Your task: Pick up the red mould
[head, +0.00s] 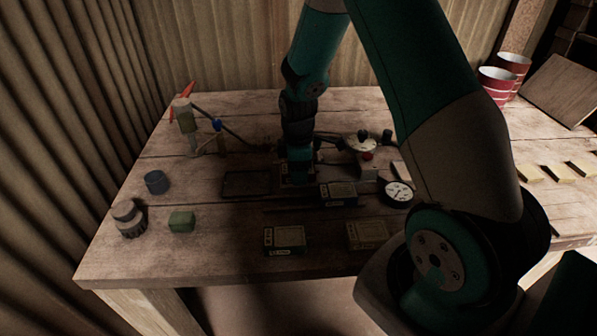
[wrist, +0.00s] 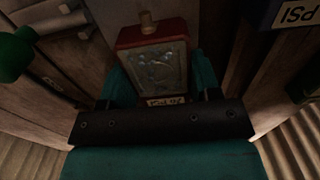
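The red mould (wrist: 158,35) shows in the wrist view, with a grey patterned face, a label at its near end and a pale knob at its far end. My gripper (wrist: 163,85) has one teal finger on each side of the mould's near end. The fingers stand apart, with a narrow gap showing at the right; I see no clear grip. In the head view my gripper (head: 298,172) points down at the middle of the table, and it and my arm hide most of the mould there.
Labelled boxes lie close by: a dark one (head: 338,194), one at the front (head: 285,238) and another (head: 367,235). A round gauge (head: 398,193) is at the right.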

